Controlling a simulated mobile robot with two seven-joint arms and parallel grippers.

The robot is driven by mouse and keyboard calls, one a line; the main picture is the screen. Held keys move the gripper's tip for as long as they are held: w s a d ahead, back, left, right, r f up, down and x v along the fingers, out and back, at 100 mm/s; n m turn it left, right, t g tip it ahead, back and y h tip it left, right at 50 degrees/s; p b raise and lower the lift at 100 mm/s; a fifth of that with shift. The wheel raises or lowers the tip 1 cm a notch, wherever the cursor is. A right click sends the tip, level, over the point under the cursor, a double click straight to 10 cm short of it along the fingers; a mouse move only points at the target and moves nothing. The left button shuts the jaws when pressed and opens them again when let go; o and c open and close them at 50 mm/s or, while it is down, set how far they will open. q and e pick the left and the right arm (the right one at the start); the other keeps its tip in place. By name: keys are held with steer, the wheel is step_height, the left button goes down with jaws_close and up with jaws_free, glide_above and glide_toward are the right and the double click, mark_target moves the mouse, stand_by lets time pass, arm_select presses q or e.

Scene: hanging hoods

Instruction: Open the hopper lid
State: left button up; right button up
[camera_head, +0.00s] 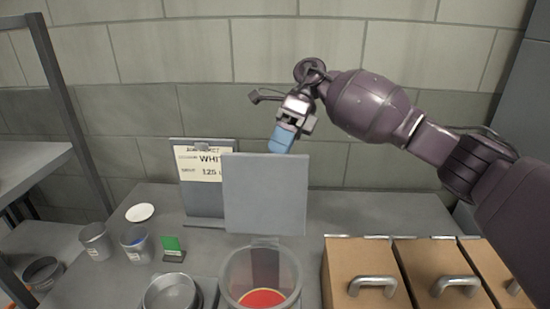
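A clear round hopper (232,284) stands at the front middle of the grey table, with red material inside. A flat grey square panel, which looks like the hopper lid (265,193), stands nearly upright above and behind the hopper's mouth, so the mouth is uncovered. My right gripper (284,138) comes in from the right and points down just above the lid's upper right edge. A light blue part shows at its tip; I cannot tell whether this is its fingers or something held. Whether it touches the lid is unclear. My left gripper is out of view.
A clipboard with a paper sheet (203,165) stands behind the lid at left. Brown handled boxes (362,262) stand right. The back right table is clear.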

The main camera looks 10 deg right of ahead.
steer(key=b+v, duration=0.1)
steer(key=v, duration=0.7)
